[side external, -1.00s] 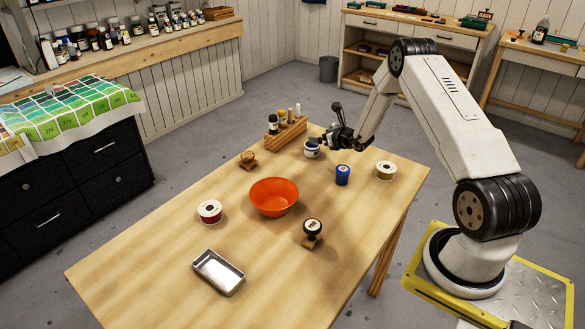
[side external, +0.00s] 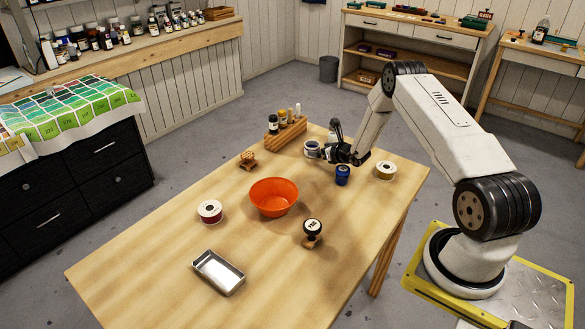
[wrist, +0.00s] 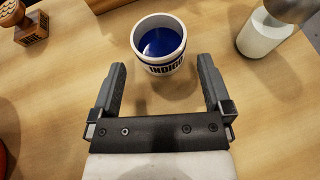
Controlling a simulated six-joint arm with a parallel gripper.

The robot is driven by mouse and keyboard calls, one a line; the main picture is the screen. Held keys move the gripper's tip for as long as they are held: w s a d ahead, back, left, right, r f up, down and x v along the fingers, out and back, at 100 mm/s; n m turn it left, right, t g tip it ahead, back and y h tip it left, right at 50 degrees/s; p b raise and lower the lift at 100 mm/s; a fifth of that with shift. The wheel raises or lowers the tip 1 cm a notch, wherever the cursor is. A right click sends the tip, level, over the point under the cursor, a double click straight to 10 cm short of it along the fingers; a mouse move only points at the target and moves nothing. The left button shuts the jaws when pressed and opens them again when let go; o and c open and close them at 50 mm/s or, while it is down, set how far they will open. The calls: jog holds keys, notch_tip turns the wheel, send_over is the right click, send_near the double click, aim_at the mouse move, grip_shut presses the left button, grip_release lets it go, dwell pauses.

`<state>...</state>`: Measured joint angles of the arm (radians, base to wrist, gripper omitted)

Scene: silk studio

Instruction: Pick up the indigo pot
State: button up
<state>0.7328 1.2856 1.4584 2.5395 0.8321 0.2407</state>
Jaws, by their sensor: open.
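The indigo pot (wrist: 160,46) is a white cup with a dark blue band, lettering and blue contents. It stands upright on the table, just ahead of my gripper's fingertips in the wrist view. My gripper (wrist: 162,72) is open and empty, with one finger toward each side of the pot. In the side view the pot (side external: 312,149) is at the far end of the table, and my gripper (side external: 331,151) is low, close to its right side. Whether the fingertips touch the pot cannot be told.
A blue pot (side external: 342,175) stands close below my gripper. A wooden rack (side external: 286,134) with bottles is behind left. A white cylinder (wrist: 262,36) stands right of the pot in the wrist view.

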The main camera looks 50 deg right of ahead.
aim_at(317, 148)
jog(key=shift+x, duration=2.4)
jog(key=shift+r, duration=0.15)
jog(key=c, duration=1.1)
jog(key=shift+r, duration=0.15)
jog(key=shift+r, duration=1.1)
jog(key=shift+s+a+r, duration=1.15)
jog(key=shift+s+r, duration=0.6)
jog(key=shift+s, duration=0.3)
jog(key=shift+s+a+r, duration=1.1)
jog(key=shift+s+r, duration=0.65)
jog(key=shift+s, duration=0.25)
jog(key=shift+s+a+r, duration=1.15)
jog(key=shift+s+r, duration=0.6)
jog(key=shift+s, duration=0.3)
